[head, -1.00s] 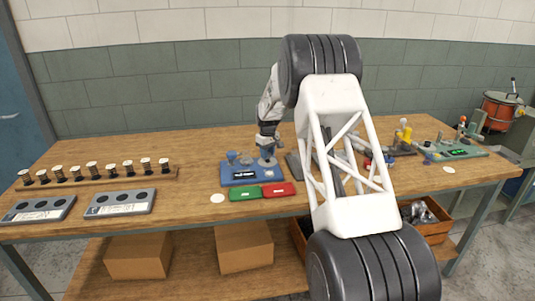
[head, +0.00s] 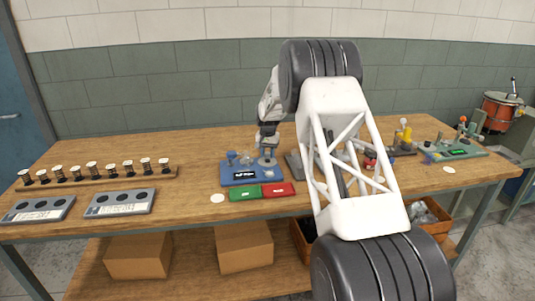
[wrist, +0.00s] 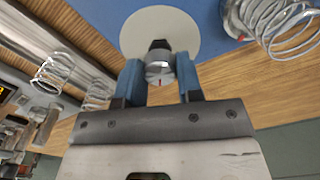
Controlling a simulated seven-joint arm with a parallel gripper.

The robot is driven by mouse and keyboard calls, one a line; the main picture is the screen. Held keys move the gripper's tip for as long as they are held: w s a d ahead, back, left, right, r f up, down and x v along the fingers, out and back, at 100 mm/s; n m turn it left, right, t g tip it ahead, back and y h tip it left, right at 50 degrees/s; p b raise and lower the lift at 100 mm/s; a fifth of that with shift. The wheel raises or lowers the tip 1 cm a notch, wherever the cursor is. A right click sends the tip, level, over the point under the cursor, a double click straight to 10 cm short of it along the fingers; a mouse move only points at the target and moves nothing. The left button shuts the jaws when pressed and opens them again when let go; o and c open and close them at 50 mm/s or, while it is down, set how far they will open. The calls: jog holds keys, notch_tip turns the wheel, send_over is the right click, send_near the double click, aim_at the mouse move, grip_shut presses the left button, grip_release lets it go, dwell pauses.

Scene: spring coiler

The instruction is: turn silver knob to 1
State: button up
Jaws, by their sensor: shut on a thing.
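My gripper (wrist: 160,80) is shut on the silver knob (wrist: 158,72) in the wrist view, with one blue finger on each side. The knob is small and metallic, with a red mark on its face pointing toward the bottom of the picture. A pale round disc (wrist: 158,22) lies behind it; I can read no numbers on it. In the head view my gripper (head: 267,150) is at the right part of the blue machine (head: 238,179), which has a small black display. The knob is too small to make out there.
Wire springs (wrist: 290,22) are close to the gripper in the wrist view. A green pad (head: 245,192) and a red pad (head: 279,189) lie in front of the machine. My arm hides part of the right table.

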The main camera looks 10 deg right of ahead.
aim_at(268, 153)
jog(key=shift+m, duration=1.2)
jog(key=o, duration=0.9)
jog(key=shift+r, duration=0.1)
jog(key=shift+r, duration=3.8)
